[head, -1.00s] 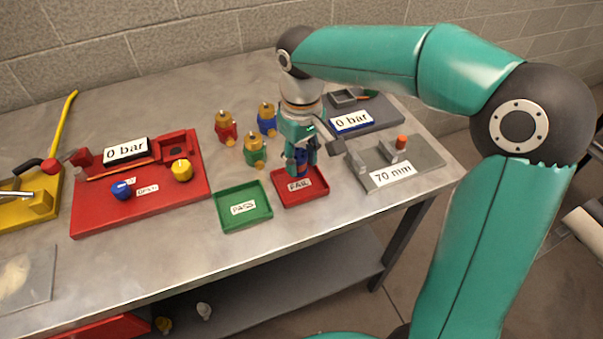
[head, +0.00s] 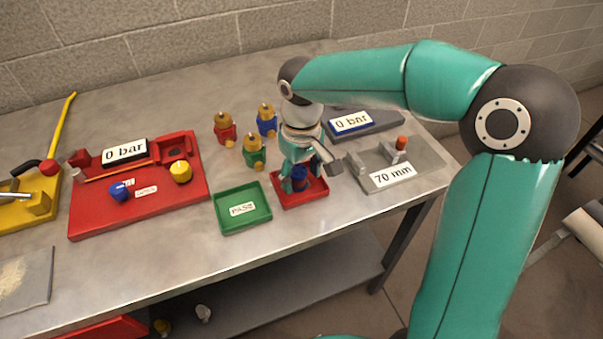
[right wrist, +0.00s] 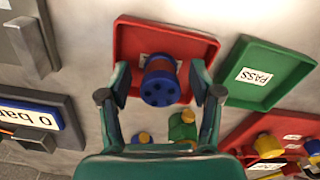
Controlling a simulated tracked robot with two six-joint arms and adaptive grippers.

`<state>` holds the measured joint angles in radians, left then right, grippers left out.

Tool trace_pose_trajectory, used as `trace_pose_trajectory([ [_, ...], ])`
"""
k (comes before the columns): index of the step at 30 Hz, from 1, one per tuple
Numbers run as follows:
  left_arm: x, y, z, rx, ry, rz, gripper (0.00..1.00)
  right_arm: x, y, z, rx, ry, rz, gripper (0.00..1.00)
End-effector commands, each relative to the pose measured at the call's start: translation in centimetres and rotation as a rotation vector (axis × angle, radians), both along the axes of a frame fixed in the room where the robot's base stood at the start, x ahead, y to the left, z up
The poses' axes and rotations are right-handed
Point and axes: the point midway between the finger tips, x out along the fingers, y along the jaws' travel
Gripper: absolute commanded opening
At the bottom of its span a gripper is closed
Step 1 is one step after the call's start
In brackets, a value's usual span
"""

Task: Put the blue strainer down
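The blue strainer (head: 299,181) is in the red FAIL tray (head: 320,190). In the right wrist view the strainer (right wrist: 160,82) has a blue holed end facing the camera and stands over the tray's white label. My right gripper (head: 298,184) is low over the tray. In the right wrist view its fingers (right wrist: 160,84) stand on either side of the strainer with a gap on each side, so it is open. The red FAIL tray (right wrist: 128,42) shows there too. The word FAIL is mostly hidden. My left gripper is not in view.
The green PASS tray (head: 227,222) lies just left of the red tray. The grey 70 mm gauge (head: 425,165) is to the right. Red, blue and green brass-topped units (head: 254,150) stand behind. A red 0 bar fixture (head: 95,218) is further left.

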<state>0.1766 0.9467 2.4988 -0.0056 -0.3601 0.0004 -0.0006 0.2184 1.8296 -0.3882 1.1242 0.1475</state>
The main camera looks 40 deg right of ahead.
Motion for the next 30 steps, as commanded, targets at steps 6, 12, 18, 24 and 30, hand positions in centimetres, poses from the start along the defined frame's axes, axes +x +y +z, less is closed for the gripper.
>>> trace_pose_trajectory([
  [6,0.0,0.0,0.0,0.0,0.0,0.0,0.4,0.0,0.0,0.0,0.0,0.0,0.0,0.64],
  [12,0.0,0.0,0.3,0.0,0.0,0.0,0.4,0.0,0.0,1.1,-0.001,-0.002,0.0,0.64],
  [18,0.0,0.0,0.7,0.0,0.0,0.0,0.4,0.1,0.0,4.6,0.0,-0.004,-0.001,0.64],
  [24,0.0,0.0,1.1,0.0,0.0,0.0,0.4,0.1,0.0,8.7,0.0,-0.005,-0.001,0.64],
  [30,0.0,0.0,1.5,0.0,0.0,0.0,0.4,0.0,-0.1,11.5,0.0,-0.003,-0.002,0.64],
])
